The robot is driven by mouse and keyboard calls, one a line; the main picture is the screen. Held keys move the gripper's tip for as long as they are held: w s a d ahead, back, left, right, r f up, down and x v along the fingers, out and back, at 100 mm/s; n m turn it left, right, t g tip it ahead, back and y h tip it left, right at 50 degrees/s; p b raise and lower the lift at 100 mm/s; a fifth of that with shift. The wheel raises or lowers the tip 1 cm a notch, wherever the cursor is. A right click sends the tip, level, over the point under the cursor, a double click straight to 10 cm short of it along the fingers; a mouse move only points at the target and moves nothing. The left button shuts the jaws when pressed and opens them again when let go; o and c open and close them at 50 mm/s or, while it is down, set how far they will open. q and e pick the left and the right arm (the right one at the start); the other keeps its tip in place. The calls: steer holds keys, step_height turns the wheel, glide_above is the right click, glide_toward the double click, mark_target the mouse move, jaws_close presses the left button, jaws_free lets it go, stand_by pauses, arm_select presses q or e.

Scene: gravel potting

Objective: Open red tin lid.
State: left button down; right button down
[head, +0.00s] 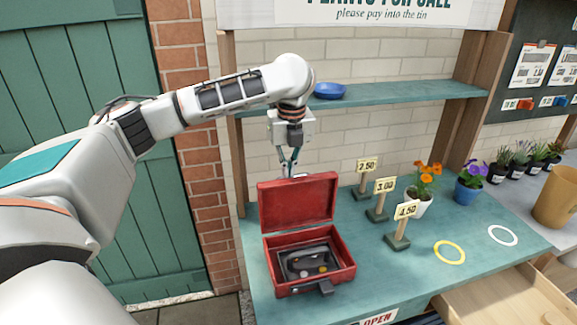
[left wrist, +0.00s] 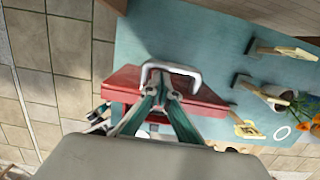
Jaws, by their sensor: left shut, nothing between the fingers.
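The red tin (head: 309,270) stands on the teal counter with its lid (head: 297,203) raised upright at the back. A dark tray with a few coins (head: 310,264) shows inside. A dark latch (head: 317,287) is on the tin's front. My left gripper (head: 288,170) is just above and behind the lid's top edge, shut and empty. In the left wrist view the fingertips (left wrist: 163,88) are together beside a pale handle (left wrist: 170,70) on the red lid (left wrist: 122,80). I cannot tell whether they touch it. My right gripper is not in view.
Three price signs (head: 385,189) stand right of the tin, with orange flowers (head: 425,178) and a purple-flowered blue pot (head: 469,187) beyond. A yellow ring (head: 449,252) and a white ring (head: 502,236) lie on the counter (head: 380,280). A shelf (head: 400,95) holds a blue dish (head: 329,91).

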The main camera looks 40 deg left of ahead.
arm_select(q)
steer(key=shift+w+a+f, duration=0.25)
steer(key=shift+w+a, duration=0.3)
steer(key=shift+a, duration=0.1)
steer(key=shift+w+a+f, duration=0.25)
steer(key=shift+w+a, duration=0.25)
steer(key=shift+a, duration=0.1)
